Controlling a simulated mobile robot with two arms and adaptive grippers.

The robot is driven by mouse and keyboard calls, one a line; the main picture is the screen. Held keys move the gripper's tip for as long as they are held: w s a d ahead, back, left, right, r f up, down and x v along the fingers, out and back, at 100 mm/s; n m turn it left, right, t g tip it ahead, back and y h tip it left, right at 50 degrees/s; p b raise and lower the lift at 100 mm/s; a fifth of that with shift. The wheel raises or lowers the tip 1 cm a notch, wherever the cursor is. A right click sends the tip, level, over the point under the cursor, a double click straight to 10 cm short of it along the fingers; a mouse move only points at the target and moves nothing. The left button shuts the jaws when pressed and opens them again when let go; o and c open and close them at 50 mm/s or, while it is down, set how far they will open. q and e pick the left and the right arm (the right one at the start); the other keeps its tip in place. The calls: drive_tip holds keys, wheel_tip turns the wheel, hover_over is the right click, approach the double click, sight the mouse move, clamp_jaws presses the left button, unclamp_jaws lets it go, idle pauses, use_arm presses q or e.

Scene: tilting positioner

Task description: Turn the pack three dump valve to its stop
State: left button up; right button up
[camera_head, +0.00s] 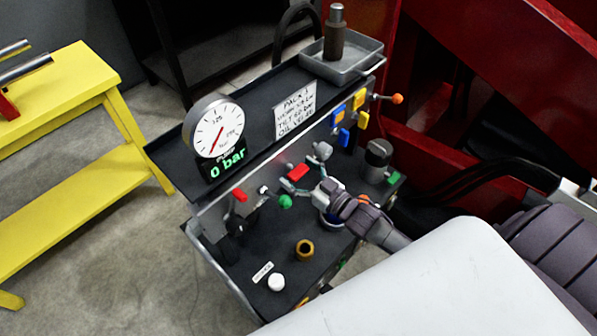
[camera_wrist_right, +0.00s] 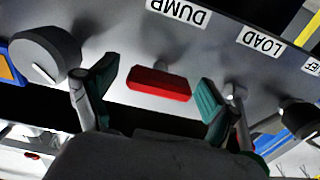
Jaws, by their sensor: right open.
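The dump valve's red handle (camera_head: 298,172) sits on the upright front panel of the bench. In the right wrist view the red handle (camera_wrist_right: 158,84) lies nearly crosswise on a short stem, beside an upside-down DUMP label (camera_wrist_right: 178,12). My right gripper (camera_head: 303,187) reaches in from the lower right. In the wrist view its green-padded fingers (camera_wrist_right: 156,92) are open, one on each side of the handle, with visible gaps. It holds nothing. My left gripper is not in view.
A gauge (camera_head: 213,128) above a "0 bar" display stands at the panel's left. A grey knob (camera_wrist_right: 45,55) is close to one finger. A LOAD label (camera_wrist_right: 261,42) lies beyond the other.

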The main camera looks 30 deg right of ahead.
drive_tip(key=c, duration=1.2)
drive_tip(key=shift+o, duration=0.2)
drive_tip(key=shift+n, duration=0.4)
drive_tip(key=n, duration=0.3)
drive_tip(key=shift+n+p, duration=0.3)
drive_tip(key=shift+p, duration=0.1)
drive_tip(key=n, duration=0.4)
drive_tip(key=shift+n, duration=0.3)
drive_tip(key=n, duration=0.4)
drive_tip(key=shift+f+b, duration=0.1)
drive_tip(key=shift+b, duration=0.2)
drive_tip(key=shift+n+b, duration=0.55)
drive_tip(key=shift+n, duration=1.95)
